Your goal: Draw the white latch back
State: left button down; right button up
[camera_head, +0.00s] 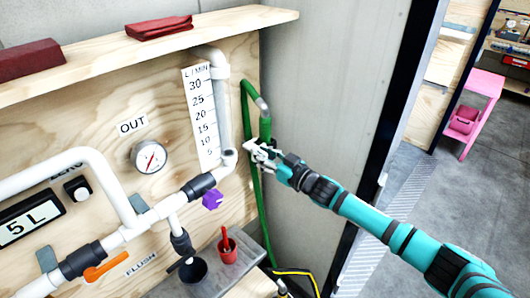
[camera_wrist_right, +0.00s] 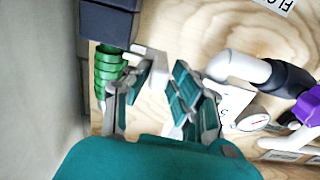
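The white latch (camera_wrist_right: 152,56) shows in the right wrist view as a small pale bar below a dark block (camera_wrist_right: 110,22) beside a ribbed green hose end (camera_wrist_right: 108,70). My right gripper (camera_wrist_right: 164,72) is open. Its two fingers stand apart, with the latch's end at the gap between their tips; I cannot tell whether they touch it. In the head view my right gripper (camera_head: 256,150) is at the green hose (camera_head: 247,110), right of the white vertical pipe, and the latch cannot be made out there. My left gripper is not in view.
White pipes (camera_head: 95,160), a gauge (camera_head: 149,157), a purple knob (camera_head: 212,199) and an orange lever (camera_head: 105,270) are on the wooden panel. A shelf (camera_head: 100,60) juts out above. A red cup (camera_head: 228,250) stands below. A grey wall (camera_head: 330,90) is close on the right.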

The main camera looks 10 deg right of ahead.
jog(key=shift+o, duration=1.3)
jog(key=shift+s+a+r, duration=0.1)
jog(key=shift+a+r, duration=0.05)
jog(key=shift+a, duration=0.05)
jog(key=shift+d, duration=0.1)
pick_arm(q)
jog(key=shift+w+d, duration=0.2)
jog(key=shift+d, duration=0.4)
pick_arm(e)
jog(key=v, duration=1.2)
